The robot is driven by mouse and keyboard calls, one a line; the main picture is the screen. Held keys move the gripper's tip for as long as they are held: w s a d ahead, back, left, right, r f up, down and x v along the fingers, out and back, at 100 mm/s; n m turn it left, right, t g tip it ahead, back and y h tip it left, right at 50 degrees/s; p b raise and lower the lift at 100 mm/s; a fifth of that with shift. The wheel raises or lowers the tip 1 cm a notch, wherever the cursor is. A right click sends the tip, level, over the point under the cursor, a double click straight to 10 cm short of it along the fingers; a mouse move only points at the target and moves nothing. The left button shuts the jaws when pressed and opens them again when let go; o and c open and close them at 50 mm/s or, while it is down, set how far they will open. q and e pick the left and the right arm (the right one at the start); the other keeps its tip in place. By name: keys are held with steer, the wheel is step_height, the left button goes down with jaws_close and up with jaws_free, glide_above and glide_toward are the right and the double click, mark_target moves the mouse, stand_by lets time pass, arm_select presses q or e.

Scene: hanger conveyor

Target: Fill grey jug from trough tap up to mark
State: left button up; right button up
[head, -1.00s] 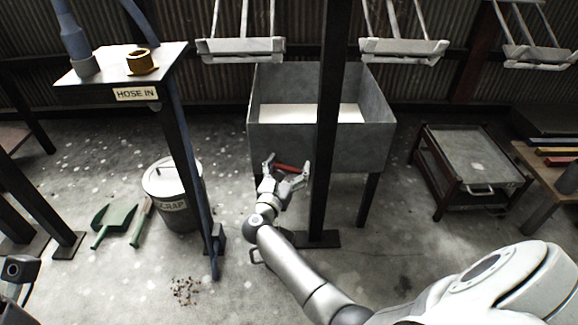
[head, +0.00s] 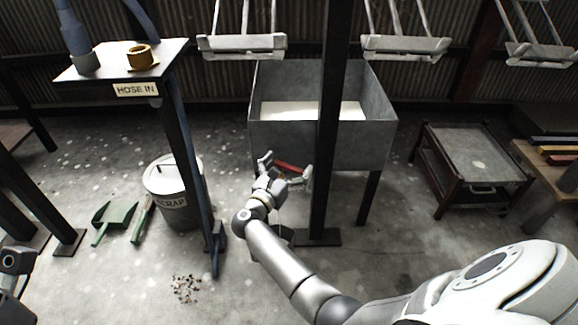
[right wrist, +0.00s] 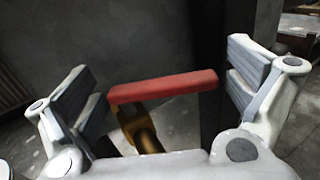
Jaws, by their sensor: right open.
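The grey metal trough (head: 355,147) stands on legs at the middle of the head view, with a pale surface inside. Its tap has a red lever (head: 290,168); the right wrist view shows the lever (right wrist: 165,88) lying crosswise above a brass body (right wrist: 142,130). My right gripper (head: 286,167) is open at the tap, its fingers spread at either end of the lever and apart from it.
A dark post (head: 330,120) rises just right of my right gripper. A scrap bin (head: 172,207), green dustpan (head: 116,216) and HOSE IN stand (head: 115,62) are at left. Hanging racks (head: 405,46) line the top. A low cart (head: 470,150) stands at right.

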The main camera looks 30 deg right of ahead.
steer(key=v, duration=0.7)
steer(key=shift+a, duration=0.2)
steer(key=shift+s, duration=0.1)
